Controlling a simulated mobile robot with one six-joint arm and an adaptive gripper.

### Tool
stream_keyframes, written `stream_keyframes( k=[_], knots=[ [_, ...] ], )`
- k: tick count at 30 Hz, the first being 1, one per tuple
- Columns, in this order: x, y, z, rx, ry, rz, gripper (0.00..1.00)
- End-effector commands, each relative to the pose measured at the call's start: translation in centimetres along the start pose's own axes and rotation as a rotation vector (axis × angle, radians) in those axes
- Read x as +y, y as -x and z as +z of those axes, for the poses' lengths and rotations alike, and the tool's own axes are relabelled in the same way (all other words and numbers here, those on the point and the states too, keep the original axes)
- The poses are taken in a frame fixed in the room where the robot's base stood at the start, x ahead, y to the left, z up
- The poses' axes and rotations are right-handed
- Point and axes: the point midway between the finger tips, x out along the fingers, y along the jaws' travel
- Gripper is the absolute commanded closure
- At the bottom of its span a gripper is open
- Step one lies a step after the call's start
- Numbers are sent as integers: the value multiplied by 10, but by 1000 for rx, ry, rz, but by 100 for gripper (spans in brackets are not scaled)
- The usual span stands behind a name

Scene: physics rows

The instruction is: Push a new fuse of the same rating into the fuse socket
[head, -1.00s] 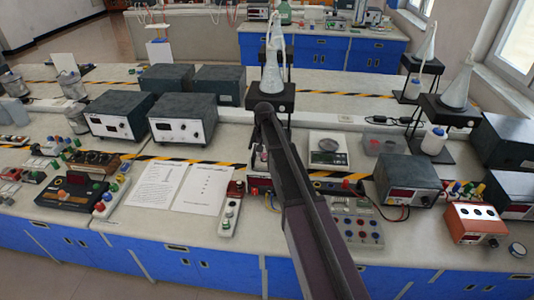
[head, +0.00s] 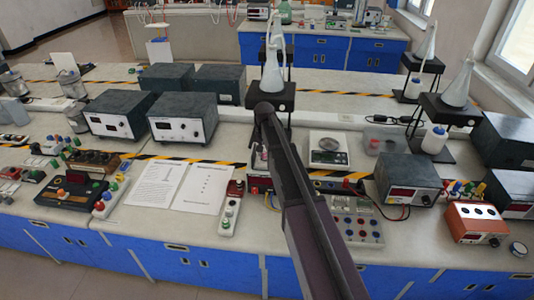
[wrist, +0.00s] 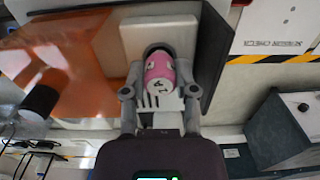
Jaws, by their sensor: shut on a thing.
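In the wrist view my gripper (wrist: 160,92) is shut on a short pink cylinder with a white end and dark marks, which I take to be the fuse (wrist: 159,68). Its far end meets or overlaps a dark round rim (wrist: 157,47) on a pale square block (wrist: 134,39). This looks like the fuse socket, but I cannot tell how far the fuse is inside it. In the head view my arm hides most of the gripper and the socket.
An orange translucent panel (wrist: 60,50) and a dark panel (wrist: 213,50) flank the block in the wrist view. In the head view, paper sheets (head: 200,188), a terminal box (head: 357,222) and a scale (head: 328,150) lie around my arm. The bench is crowded.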

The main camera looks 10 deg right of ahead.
Motion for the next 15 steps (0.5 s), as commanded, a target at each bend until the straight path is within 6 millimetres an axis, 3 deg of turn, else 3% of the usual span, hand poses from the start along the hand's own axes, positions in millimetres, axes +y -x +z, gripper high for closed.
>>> stream_keyframes(
  k=[15],
  knots=[
    [0,-8,0,0,0,0,99]
  ],
)
